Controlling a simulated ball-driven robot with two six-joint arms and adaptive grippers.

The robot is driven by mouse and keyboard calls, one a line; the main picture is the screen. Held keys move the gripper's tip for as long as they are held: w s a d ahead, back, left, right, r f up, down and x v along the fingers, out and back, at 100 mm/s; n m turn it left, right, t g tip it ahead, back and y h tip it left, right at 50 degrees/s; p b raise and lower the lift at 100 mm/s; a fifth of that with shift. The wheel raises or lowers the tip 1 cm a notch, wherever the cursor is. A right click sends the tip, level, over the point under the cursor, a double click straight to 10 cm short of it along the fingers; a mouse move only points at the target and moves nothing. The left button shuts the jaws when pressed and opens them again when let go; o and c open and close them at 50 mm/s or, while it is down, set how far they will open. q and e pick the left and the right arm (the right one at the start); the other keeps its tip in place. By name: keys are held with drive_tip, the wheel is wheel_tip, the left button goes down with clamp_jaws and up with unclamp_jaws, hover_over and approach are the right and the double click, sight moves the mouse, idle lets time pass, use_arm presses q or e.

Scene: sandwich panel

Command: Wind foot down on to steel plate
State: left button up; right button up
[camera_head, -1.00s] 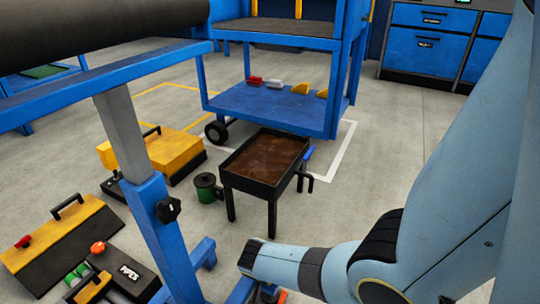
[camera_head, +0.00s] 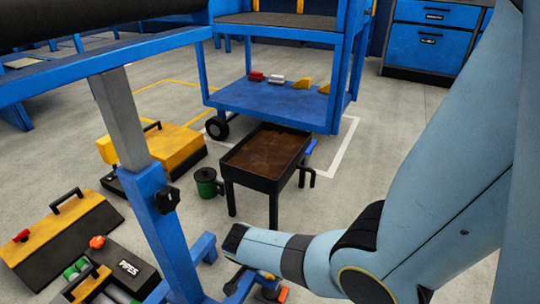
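A blue stand (camera_head: 160,215) with a grey upper post (camera_head: 120,118) and a black knob (camera_head: 166,199) stands at left front. Its blue base (camera_head: 203,249) runs down to the bottom edge. I cannot make out the foot or a steel plate for certain. My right arm comes in from the right, and its wrist end (camera_head: 262,245) lies just right of the stand's base. Small orange and dark parts (camera_head: 270,293) show below the wrist; I cannot tell whether they are my gripper. The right gripper's fingers are not clearly seen. My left gripper is not in view.
A black-rimmed tray table (camera_head: 268,182) with a brown top stands beyond my wrist, a green can (camera_head: 206,183) beside it. A yellow toolbox (camera_head: 165,148), another toolbox (camera_head: 65,240) and a pipes box (camera_head: 128,271) sit left. A blue wheeled cart (camera_head: 270,104) stands behind.

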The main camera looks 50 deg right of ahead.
drive_tip(key=shift+a, duration=0.15)
drive_tip(key=o, duration=1.2)
drive_tip(key=shift+c, duration=0.2)
drive_tip(key=v, duration=1.2)
